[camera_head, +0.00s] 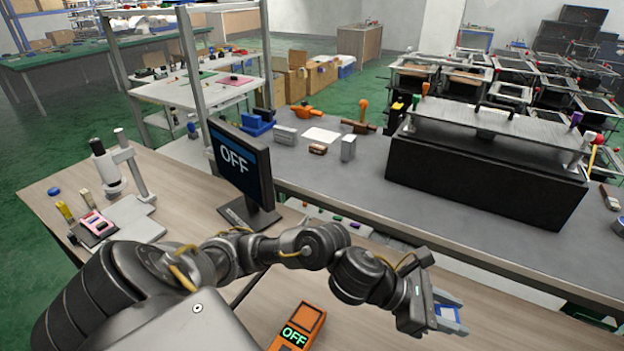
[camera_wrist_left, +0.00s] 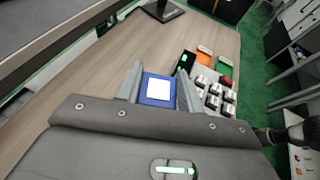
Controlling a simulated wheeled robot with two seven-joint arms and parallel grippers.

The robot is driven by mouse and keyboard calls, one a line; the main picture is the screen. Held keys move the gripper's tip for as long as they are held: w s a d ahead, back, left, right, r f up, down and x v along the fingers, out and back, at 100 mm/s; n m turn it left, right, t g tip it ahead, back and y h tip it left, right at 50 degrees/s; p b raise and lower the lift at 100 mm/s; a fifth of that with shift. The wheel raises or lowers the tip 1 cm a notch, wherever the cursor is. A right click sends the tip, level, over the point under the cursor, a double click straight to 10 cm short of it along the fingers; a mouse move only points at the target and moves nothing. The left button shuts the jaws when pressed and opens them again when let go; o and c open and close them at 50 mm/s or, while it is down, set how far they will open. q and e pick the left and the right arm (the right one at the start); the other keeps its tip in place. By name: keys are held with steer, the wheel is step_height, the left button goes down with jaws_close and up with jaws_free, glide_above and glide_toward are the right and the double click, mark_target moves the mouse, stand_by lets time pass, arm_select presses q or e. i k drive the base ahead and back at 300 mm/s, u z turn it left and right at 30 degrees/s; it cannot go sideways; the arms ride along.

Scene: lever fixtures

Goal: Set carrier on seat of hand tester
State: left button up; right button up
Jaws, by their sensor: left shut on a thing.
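My left gripper (camera_head: 447,312) reaches over the wooden table at the lower right of the head view. It is shut on a blue carrier with a white top (camera_head: 449,314), which also shows between the fingers in the left wrist view (camera_wrist_left: 158,89). The carrier is above the table, its underside hidden. An orange hand-held device with a green "OFF" display, likely the hand tester (camera_head: 297,330), lies left of the gripper in the head view. It is cut by the lower edge, and I cannot make out its seat. My right gripper is not in view.
A monitor (camera_head: 241,170) reading "OFF" stands at the table's back edge. A microscope-like stand (camera_head: 130,180) is at the left. In the left wrist view, several silver blocks (camera_wrist_left: 213,92) sit right of the carrier. A grey bench (camera_head: 330,175) runs behind.

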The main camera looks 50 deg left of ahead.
mark_target(307, 317)
steer(key=z, duration=1.5)
steer(key=k, duration=1.5)
steer(key=u, duration=0.85)
steer(key=i, duration=0.5)
steer(key=z, duration=0.05)
